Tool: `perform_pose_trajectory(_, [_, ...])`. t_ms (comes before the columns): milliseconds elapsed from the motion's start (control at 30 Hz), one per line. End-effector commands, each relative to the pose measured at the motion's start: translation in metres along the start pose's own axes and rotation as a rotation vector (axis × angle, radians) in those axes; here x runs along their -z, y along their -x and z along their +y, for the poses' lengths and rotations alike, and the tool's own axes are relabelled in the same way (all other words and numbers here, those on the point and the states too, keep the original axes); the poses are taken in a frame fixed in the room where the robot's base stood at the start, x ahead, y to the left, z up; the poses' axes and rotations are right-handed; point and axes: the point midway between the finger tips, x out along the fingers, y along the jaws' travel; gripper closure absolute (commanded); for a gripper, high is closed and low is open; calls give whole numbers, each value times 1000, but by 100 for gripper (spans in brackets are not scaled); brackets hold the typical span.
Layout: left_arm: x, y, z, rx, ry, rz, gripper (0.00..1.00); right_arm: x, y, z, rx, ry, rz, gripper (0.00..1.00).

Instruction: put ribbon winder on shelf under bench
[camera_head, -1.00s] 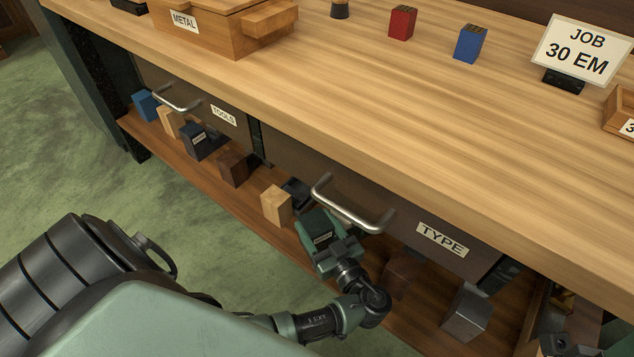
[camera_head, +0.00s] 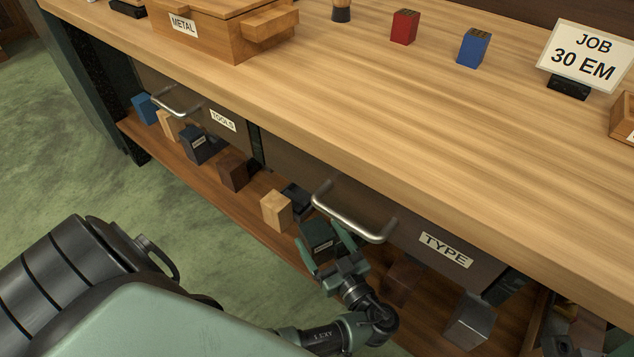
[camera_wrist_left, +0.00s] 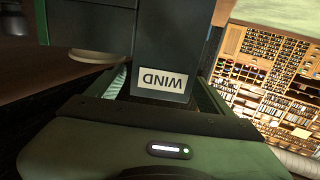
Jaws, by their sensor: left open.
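The ribbon winder (camera_head: 319,236) is a dark box standing on the wooden shelf under the bench (camera_head: 245,208), below the TYPE drawer's handle. In the left wrist view the winder (camera_wrist_left: 165,45) shows its white WIND label, upside down in the picture. My left gripper (camera_head: 324,243) is open, with its fingers spread on either side of the winder's near part. The fingers also show beside it in the wrist view (camera_wrist_left: 157,90). I cannot tell whether either finger touches it. My right gripper is not in view.
On the shelf, a light wooden block (camera_head: 276,211) stands just left of the winder, with a dark brown block (camera_head: 233,172) farther left. A grey metal block (camera_head: 470,320) stands to the right. The TYPE drawer's handle (camera_head: 350,215) sticks out above my gripper.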

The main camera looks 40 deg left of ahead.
Motion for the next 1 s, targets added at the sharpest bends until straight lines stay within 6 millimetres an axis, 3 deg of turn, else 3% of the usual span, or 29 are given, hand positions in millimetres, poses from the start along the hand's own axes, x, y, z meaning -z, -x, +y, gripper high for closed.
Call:
perform_pose_trajectory(200, [0, 50, 0, -2, -2, -4, 18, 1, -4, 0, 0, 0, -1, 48])
perform_pose_trajectory(433, [0, 88, 0, 0, -1, -3, 18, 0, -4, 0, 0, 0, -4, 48])
perform_pose_trajectory(600, [0, 98, 0, 0, 0, 0, 18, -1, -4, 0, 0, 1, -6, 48])
perform_pose_trajectory(1000, [0, 99, 0, 0, 0, 0, 18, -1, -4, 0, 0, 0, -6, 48])
